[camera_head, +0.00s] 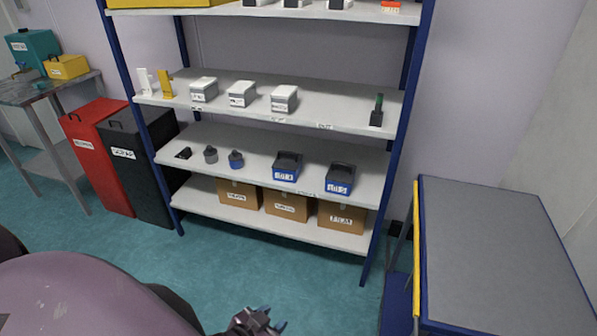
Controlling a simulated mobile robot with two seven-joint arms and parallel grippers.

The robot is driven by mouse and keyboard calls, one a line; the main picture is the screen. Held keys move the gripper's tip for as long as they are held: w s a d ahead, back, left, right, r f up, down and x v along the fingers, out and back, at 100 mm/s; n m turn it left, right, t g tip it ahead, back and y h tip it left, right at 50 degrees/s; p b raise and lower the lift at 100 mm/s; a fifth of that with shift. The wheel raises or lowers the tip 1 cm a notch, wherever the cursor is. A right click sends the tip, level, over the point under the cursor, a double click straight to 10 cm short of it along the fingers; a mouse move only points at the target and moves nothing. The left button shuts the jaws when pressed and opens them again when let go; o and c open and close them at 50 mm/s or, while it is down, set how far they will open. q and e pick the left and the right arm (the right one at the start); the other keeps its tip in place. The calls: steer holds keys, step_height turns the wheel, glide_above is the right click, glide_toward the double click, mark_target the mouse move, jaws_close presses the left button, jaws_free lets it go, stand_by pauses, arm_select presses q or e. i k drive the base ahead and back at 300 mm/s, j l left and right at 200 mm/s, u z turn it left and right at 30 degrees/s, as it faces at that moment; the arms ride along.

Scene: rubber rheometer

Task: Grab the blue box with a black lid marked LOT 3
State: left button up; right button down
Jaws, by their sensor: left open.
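Two blue boxes with black lids stand side by side on the middle shelf of the rack, right of its centre. One is the left blue box (287,166) and the other the right blue box (340,178). Both have white labels on the front, too small for me to read surely, so I cannot tell which is LOT 3. My left gripper (268,320) is at the bottom edge of the view, open and empty, well in front of and below the shelves. It is partly cut off by the frame. My right gripper is not in view.
The rack (330,124) has blue posts. Its middle shelf also holds small dark and grey-blue pieces; brown cartons (287,204) stand below and white boxes (241,94) above. A grey-topped cart (500,245) stands right. Red (97,150) and black bins (130,165) stand left. Floor before the rack is clear.

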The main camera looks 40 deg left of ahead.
mark_target(286, 167)
steer(key=j, duration=0.5)
steer(key=i+j+u, duration=0.15)
steer(key=j, duration=0.85)
steer(key=i+j+u, duration=0.15)
steer(key=j, duration=0.85)
steer(key=i+j+u, duration=0.15)
steer(key=j, duration=0.35)
steer(key=i+j, duration=0.15)
steer(key=j, duration=0.3)
steer(key=i+j+u, duration=0.15)
steer(key=j, duration=0.35)
steer(key=i+l, duration=0.15)
steer(key=l, duration=0.2)
